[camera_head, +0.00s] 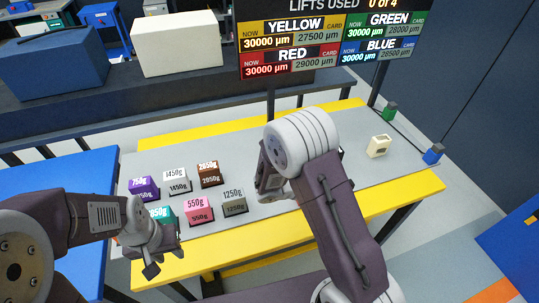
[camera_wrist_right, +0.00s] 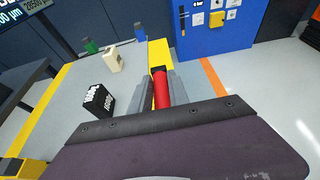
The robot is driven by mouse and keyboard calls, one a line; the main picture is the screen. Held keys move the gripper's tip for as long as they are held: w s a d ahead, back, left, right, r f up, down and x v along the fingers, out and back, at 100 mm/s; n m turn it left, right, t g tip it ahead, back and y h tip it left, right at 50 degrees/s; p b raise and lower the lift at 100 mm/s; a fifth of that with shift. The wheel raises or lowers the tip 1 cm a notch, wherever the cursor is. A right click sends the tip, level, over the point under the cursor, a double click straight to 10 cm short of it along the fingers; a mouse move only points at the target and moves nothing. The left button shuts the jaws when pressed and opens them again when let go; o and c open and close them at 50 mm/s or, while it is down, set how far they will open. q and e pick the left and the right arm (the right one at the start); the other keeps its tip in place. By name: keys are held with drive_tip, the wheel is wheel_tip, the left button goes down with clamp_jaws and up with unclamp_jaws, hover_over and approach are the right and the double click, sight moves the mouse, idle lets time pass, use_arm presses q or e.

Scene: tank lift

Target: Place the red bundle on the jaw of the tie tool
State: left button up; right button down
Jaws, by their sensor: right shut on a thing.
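The red bundle (camera_wrist_right: 161,92) shows in the right wrist view as a red cylinder between the two grey fingers of my right gripper (camera_wrist_right: 162,88), which is shut on it. In the head view my right gripper (camera_head: 268,180) is over the middle of the grey table, partly covered by its own arm, and the bundle is hidden there. My left gripper (camera_head: 163,262) hangs empty over the table's front left edge, its fingers apart. I cannot pick out the tie tool for certain. A cream block (camera_head: 379,146) with dark marks stands at the table's right, also in the wrist view (camera_wrist_right: 112,60).
Several labelled weight blocks, including a pink one (camera_head: 199,210), stand on the left of the grey table (camera_head: 225,150) with yellow edges. A black block (camera_wrist_right: 97,102) stands left of my right gripper. Green (camera_head: 390,110) and blue (camera_head: 433,154) pieces sit at the right edge. A display board (camera_head: 330,45) stands behind.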

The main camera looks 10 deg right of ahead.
drive_tip(key=w+a+f+b, duration=0.1)
drive_tip(key=w+a+b, duration=0.3)
drive_tip(key=b, duration=0.1)
wheel_tip(320, 180, down, 18)
drive_tip(key=shift+r+b, duration=0.1)
drive_tip(key=shift+b, duration=0.5)
drive_tip(key=shift+s, duration=0.1)
drive_tip(key=c, duration=1.5)
unclamp_jaws()
drive_tip(key=shift+c, duration=0.2)
